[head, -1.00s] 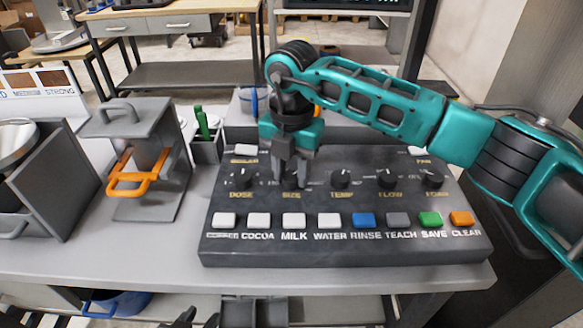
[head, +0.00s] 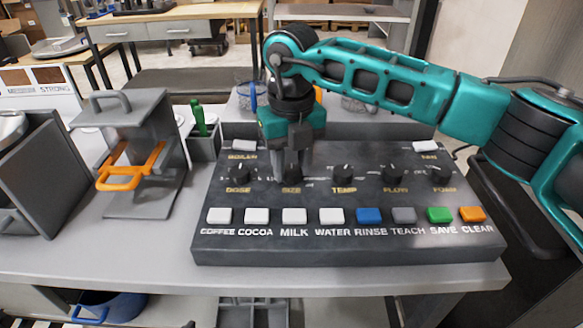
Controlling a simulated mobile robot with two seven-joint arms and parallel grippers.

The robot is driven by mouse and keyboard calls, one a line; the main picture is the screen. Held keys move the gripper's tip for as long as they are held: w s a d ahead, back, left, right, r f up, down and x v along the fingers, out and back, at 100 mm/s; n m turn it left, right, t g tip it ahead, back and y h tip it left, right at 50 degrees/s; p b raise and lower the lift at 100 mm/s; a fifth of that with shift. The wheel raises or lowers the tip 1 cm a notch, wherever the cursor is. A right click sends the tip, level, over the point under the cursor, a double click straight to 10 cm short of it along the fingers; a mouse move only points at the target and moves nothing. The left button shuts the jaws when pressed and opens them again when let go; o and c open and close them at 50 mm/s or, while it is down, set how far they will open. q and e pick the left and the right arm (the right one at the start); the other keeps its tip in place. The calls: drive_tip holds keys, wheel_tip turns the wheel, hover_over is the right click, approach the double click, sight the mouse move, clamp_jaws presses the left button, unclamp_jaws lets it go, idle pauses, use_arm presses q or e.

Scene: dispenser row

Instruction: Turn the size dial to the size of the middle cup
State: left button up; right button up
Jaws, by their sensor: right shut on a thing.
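The size dial (head: 292,172) is a dark knob on the sloped black control panel (head: 350,254), above the printed word SIZE and second from the left in the dial row. My right gripper (head: 293,163) points down onto it, with its fingers shut on the knob. The fingers hide most of the dial, so I cannot read its setting. I cannot clearly pick out a middle cup; wire or glass shapes behind the panel are partly hidden by my right arm. My left gripper is not in view.
The dose dial (head: 238,172) and temp dial (head: 343,174) flank the held one closely. A row of coloured buttons lies in front. A grey stand (head: 150,105) with an orange handle (head: 132,178) and a holder with a green-handled tool (head: 199,118) stand left.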

sight(291, 170)
drive_tip(key=n+b, duration=0.1)
drive_tip(key=n, duration=0.3)
drive_tip(key=shift+n, duration=0.3)
drive_tip(key=n+b, duration=0.1)
drive_tip(key=n, duration=0.3)
drive_tip(key=shift+n, duration=0.4)
drive_tip(key=o, duration=1)
drive_tip(key=shift+o, duration=0.2)
drive_tip(key=shift+r, duration=0.1)
wheel_tip(291, 170, up, 13)
drive_tip(key=shift+p, duration=0.35)
